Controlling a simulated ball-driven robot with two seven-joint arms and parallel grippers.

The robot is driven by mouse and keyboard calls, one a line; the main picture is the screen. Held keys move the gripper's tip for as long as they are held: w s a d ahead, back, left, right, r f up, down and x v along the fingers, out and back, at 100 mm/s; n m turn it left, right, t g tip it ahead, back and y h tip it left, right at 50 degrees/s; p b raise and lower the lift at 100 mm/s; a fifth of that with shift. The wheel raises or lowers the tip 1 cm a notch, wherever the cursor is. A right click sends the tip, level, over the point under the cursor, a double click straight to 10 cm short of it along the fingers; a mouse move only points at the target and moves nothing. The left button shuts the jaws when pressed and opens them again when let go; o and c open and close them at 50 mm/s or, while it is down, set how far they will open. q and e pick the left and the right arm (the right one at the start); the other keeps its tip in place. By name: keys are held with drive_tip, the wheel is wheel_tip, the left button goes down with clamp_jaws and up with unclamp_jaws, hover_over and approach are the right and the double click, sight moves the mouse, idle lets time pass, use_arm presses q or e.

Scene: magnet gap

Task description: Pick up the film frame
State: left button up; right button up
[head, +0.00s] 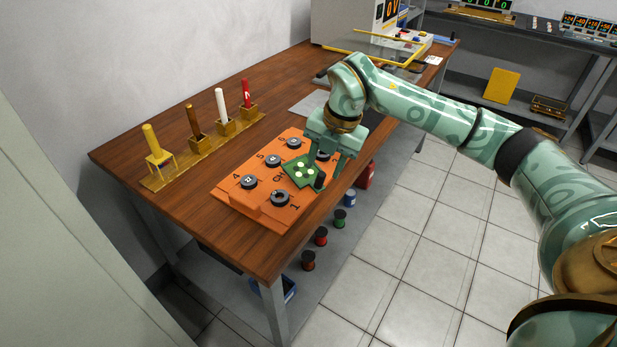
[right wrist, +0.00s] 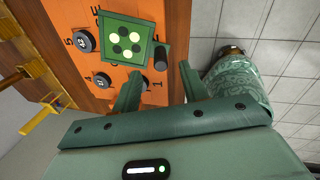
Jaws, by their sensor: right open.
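The film frame, a green square plate with several pale and dark round spots (head: 301,171), lies over the orange board (head: 237,200) on the wooden bench. A dark upright knob (head: 320,181) stands at its right corner. In the right wrist view the film frame (right wrist: 126,39) is just ahead of the fingers, and the knob (right wrist: 160,57) lies in line with the gap between them. My right gripper (head: 325,172) is open above the board's right edge, close to the knob; contact cannot be told. It also shows in the right wrist view (right wrist: 160,82). My left gripper is not in view.
The board carries several numbered dark round pieces, such as one at 4 (head: 249,182). A wooden rack (head: 205,150) with several coloured rods stands behind it. An instrument with a yellow bar (head: 375,55) is at the bench's far end. Spools sit on the lower shelf (head: 321,236).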

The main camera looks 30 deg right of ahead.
sight(322, 174)
drive_tip(key=b+x, duration=0.2)
drive_tip(key=x, duration=0.3)
drive_tip(key=shift+d+f, duration=0.1)
drive_tip(key=shift+f, duration=0.05)
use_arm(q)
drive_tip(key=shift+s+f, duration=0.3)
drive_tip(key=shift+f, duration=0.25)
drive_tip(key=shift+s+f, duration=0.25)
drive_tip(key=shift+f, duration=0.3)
use_arm(e)
drive_tip(key=shift+s, duration=0.1)
clamp_jaws()
drive_tip(key=shift+r, duration=0.25)
